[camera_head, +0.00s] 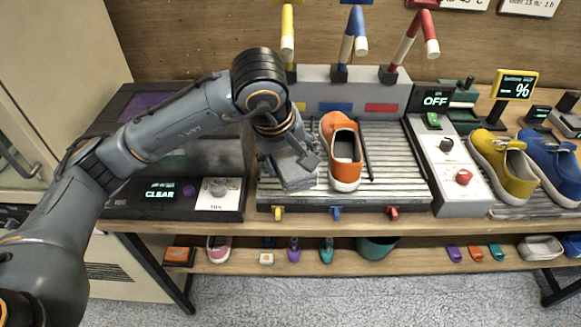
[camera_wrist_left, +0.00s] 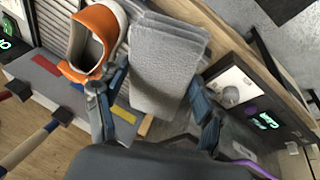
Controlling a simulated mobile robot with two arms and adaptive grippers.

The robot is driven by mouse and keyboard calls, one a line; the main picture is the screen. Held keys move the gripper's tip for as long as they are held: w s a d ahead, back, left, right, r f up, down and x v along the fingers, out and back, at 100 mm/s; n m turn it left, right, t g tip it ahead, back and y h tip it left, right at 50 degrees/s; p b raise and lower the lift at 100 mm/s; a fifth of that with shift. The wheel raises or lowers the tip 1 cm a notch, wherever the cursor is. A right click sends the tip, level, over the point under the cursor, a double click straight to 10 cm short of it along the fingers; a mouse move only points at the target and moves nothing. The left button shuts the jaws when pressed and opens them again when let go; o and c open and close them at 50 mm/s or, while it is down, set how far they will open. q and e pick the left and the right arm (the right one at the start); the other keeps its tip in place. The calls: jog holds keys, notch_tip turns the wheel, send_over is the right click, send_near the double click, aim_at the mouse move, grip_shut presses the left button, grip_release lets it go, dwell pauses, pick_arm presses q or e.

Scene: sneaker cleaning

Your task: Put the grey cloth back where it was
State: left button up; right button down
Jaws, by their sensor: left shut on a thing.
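The grey cloth (camera_head: 291,172) is a thick folded pad at the left end of the ribbed metal rack, left of the orange sneaker (camera_head: 335,172). My left gripper (camera_head: 297,150) is above the cloth and shut on it. In the left wrist view the cloth (camera_wrist_left: 168,65) sits between the two fingers of the left gripper (camera_wrist_left: 152,112). The orange sneaker (camera_wrist_left: 92,40) is close beside one finger there. I cannot tell whether the cloth touches the rack. My right gripper is not in view.
The ribbed rack (camera_head: 405,180) has bare room right of the orange sneaker. A dark unit reading CLEAR (camera_head: 158,196) stands left, a white control panel (camera_head: 452,178) right. Yellow (camera_head: 503,165) and blue (camera_head: 553,160) sneakers stand further right. Coloured taps (camera_head: 353,42) rise behind.

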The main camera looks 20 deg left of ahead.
aim_at(288, 150)
pick_arm(q)
jog(key=w, duration=0.1)
jog(key=w+a+f+p, duration=0.1)
jog(key=w, duration=0.2)
jog(key=shift+w+a+f, duration=0.1)
jog(key=shift+a+f, duration=0.3)
jog(key=w+f, duration=0.1)
jog(key=w+a+f+p, duration=0.1)
jog(key=f, duration=0.1)
jog(key=w+f, duration=0.2)
jog(key=shift+a+f, duration=0.2)
jog(key=shift+f, duration=0.05)
notch_tip(288, 150, down, 3)
jog(key=shift+w+p, duration=0.1)
jog(key=shift+p, duration=1.05)
jog(key=shift+a+f, duration=0.1)
jog(key=shift+f, duration=0.2)
jog(key=shift+f+b, duration=0.2)
jog(key=shift+b, duration=0.1)
jog(key=o, duration=1.6)
jog(key=shift+r, duration=0.1)
jog(key=shift+o, duration=0.2)
